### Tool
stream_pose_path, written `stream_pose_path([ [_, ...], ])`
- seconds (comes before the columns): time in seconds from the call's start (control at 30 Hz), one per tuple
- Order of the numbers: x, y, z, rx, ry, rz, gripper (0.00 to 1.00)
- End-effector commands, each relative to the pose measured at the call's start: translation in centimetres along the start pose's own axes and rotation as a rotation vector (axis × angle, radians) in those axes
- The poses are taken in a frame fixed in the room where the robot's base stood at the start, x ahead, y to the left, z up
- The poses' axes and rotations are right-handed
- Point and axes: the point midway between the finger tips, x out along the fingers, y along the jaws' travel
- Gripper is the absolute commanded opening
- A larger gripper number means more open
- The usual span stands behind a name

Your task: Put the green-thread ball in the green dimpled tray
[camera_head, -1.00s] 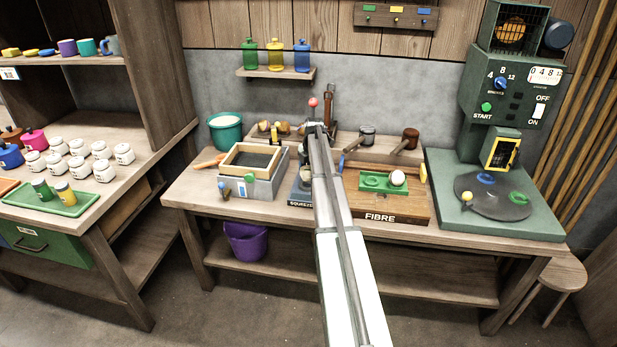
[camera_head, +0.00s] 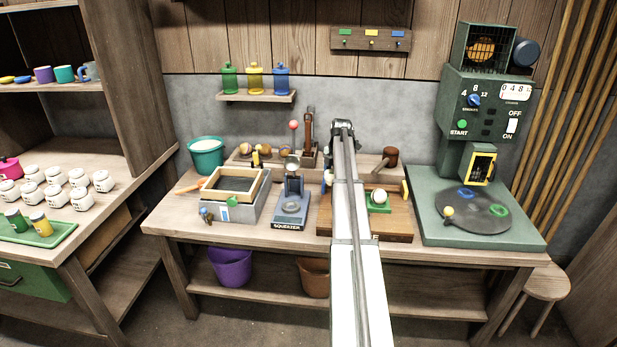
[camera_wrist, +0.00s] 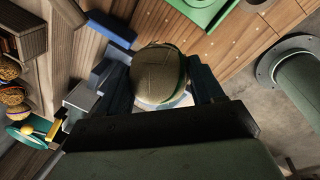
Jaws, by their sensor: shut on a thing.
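In the wrist view a tan ball with a green thread band (camera_wrist: 158,76) sits between the dark fingers of my gripper (camera_wrist: 166,88), which is shut on it. The green dimpled tray (camera_head: 379,209) is on the wooden FIBRE board in the head view. A pale ball (camera_head: 379,196) rests on its right part, and my arm hides its left part. A green edge of the tray (camera_wrist: 205,8) shows at the top of the wrist view. In the head view my arm hides the fingers and held ball.
The blue-grey squeezer (camera_head: 291,205) stands left of the board, with a wood-framed box (camera_head: 236,192) beyond it. A green machine with a round plate (camera_head: 473,212) stands to the right. Several balls lie on a rack (camera_head: 250,160) at the back.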

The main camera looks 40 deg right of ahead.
Motion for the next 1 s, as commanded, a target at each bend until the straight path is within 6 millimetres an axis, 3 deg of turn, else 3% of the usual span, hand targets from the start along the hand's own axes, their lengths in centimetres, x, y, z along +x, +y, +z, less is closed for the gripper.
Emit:
stream_pose_path([
  [0.1, -0.7, -2.5, 3.5, 0.046, -0.012, 0.001, 0.29],
  [0.3, -1.6, -5.4, 7.3, 0.139, -0.032, -0.002, 0.29],
  [0.6, -1.6, -5.4, 7.2, 0.296, -0.045, -0.007, 0.29],
  [1.0, -0.3, -5.5, 7.2, 0.317, -0.044, -0.006, 0.29],
])
